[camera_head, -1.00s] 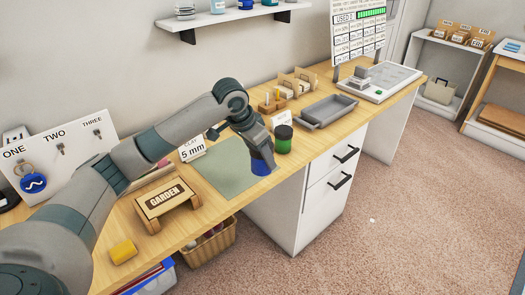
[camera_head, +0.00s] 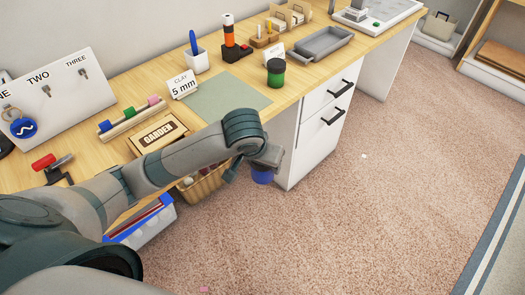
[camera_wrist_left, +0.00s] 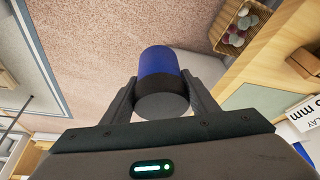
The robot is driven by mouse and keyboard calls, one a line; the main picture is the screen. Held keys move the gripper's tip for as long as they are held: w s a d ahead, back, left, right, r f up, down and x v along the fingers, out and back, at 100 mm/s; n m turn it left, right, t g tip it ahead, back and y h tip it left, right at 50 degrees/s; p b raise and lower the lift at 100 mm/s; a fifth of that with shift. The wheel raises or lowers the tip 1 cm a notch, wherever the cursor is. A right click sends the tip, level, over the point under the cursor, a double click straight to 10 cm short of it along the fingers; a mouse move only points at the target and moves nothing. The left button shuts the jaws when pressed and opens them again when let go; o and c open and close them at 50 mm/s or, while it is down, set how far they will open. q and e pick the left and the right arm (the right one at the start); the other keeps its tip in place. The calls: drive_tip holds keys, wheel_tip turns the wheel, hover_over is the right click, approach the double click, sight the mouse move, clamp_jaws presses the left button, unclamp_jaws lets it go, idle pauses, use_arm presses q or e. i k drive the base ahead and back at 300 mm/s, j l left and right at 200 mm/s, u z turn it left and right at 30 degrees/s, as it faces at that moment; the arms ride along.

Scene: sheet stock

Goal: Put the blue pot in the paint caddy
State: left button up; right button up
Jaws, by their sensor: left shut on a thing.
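The blue pot (camera_head: 262,176) is in my left gripper (camera_head: 262,158), off the front edge of the bench beside the white drawer unit, with carpet below it. In the left wrist view the blue pot (camera_wrist_left: 159,62), with a dark band and grey end, sits between the two fingers of my left gripper (camera_wrist_left: 158,88), which are shut on it. A grey tray (camera_head: 322,44) with raised ends stands towards the back right of the bench; I cannot tell whether it is the paint caddy. My right gripper is not in view.
A green pot with a black lid (camera_head: 276,72) stands near the bench edge, right of a green mat (camera_head: 222,100). A wicker basket (camera_head: 205,185) and the white drawer unit (camera_head: 318,125) are close by.

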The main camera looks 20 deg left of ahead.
sight(313, 51)
drive_tip(key=i+l+u, duration=0.15)
drive_tip(key=i+l, duration=0.3)
drive_tip(key=i+l+u, duration=0.15)
drive_tip(key=i+l, duration=0.35)
drive_tip(key=i+l+u, duration=0.15)
drive_tip(key=i+l, duration=0.35)
drive_tip(key=i+l+u, duration=0.15)
drive_tip(key=i+l, duration=0.25)
drive_tip(key=l, duration=0.25)
